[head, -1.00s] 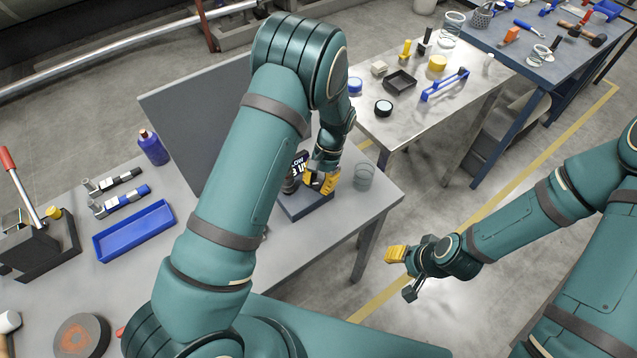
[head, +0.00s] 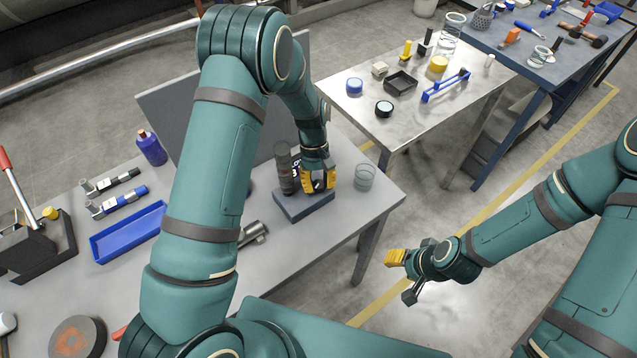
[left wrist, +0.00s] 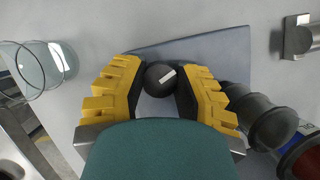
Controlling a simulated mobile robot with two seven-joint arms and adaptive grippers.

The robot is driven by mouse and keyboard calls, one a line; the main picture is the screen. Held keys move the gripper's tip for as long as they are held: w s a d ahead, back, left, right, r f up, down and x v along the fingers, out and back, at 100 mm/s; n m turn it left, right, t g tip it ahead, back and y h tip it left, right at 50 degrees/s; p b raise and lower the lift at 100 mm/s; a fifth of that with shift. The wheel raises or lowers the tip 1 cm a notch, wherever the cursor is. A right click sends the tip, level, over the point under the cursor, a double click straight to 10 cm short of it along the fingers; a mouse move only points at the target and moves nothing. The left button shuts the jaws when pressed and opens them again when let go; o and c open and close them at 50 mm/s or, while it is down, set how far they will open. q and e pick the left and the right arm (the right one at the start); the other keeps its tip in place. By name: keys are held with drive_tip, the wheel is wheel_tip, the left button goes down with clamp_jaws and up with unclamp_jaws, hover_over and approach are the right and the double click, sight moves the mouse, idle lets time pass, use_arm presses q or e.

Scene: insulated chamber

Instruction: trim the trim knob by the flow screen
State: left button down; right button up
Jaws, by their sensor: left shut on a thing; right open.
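The trim knob (left wrist: 160,80) is a dark round knob with a white mark, seen from above in the left wrist view. My left gripper (left wrist: 158,84) has its yellow fingers on both sides of the knob, shut on it. In the head view my left gripper (head: 319,182) stands over the blue-grey base plate (head: 305,208). A dark cylinder (head: 284,168) stands beside it on the plate. The flow screen (head: 296,169) shows only as a dark strip with white letters, mostly hidden by the gripper. My right gripper (head: 403,274) is open and empty, off the table over the floor.
A glass beaker (head: 364,177) stands right of the plate, near the table edge. A metal cylinder (head: 253,233) lies in front. A blue tray (head: 130,232), a blue bottle (head: 151,148) and a grey panel (head: 215,110) are to the left. A second table (head: 420,115) holds small items.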

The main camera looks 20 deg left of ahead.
use_arm(q)
drive_tip(key=shift+s+f+n+h, duration=0.1)
drive_tip(key=shift+n+h, duration=0.2)
drive_tip(key=shift+n, duration=0.3)
drive_tip(key=c, duration=0.6)
unclamp_jaws()
drive_tip(key=shift+c, duration=0.2)
drive_tip(key=v, duration=1.2)
drive_tip(key=shift+s, duration=0.15)
